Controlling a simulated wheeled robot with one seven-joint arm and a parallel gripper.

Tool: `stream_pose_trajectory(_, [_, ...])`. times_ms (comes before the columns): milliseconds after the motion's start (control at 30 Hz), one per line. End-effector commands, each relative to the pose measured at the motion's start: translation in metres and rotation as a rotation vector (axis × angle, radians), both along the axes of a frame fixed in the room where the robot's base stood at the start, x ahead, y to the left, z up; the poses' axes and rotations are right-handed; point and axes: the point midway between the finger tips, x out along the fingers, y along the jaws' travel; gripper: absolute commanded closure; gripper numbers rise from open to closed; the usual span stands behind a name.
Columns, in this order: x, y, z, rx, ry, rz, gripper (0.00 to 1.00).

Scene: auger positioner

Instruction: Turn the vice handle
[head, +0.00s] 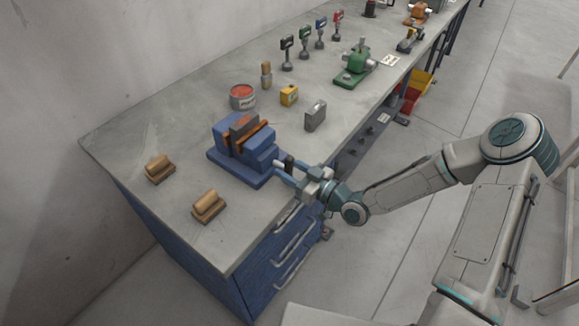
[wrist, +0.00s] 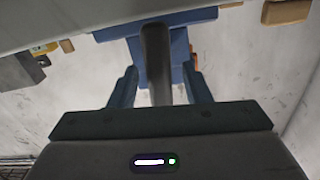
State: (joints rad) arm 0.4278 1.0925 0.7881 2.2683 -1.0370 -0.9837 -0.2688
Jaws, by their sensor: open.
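The blue vice (head: 232,166) stands on the workbench near its front edge, with a grey block and orange-brown pieces between its jaws. The wrist view, turned over, shows the blue vice (wrist: 180,45) beyond my fingers. The dark vice handle (head: 289,162) is at the vice's front right side. In the wrist view the handle (wrist: 157,65) is a dark bar running between my two blue fingers. My gripper (head: 282,171) is open around the handle, with a visible gap on each side in the wrist view (wrist: 160,78). The handle's far end is hidden.
Two tan brushes or blocks (head: 208,206) lie left of the vice on the bench (head: 130,135). Blue drawers (head: 270,262) with handles are below my gripper.

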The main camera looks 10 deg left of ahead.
Motion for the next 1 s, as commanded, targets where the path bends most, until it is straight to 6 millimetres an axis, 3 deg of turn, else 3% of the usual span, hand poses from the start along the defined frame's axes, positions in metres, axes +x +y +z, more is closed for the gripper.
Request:
stream_pose_trajectory(333, [0.0014,0.0034,-0.0004,-0.001,0.001,0.000,0.59])
stream_pose_trajectory(467, [0.0012,0.0034,-0.0004,-0.001,0.001,0.000,0.95])
stream_pose_trajectory(500, [0.0012,0.0034,-0.0004,-0.001,0.001,0.000,1.00])
stream_pose_trajectory(1000, [0.0017,0.0030,-0.0019,0.045,0.111,0.000,1.00])
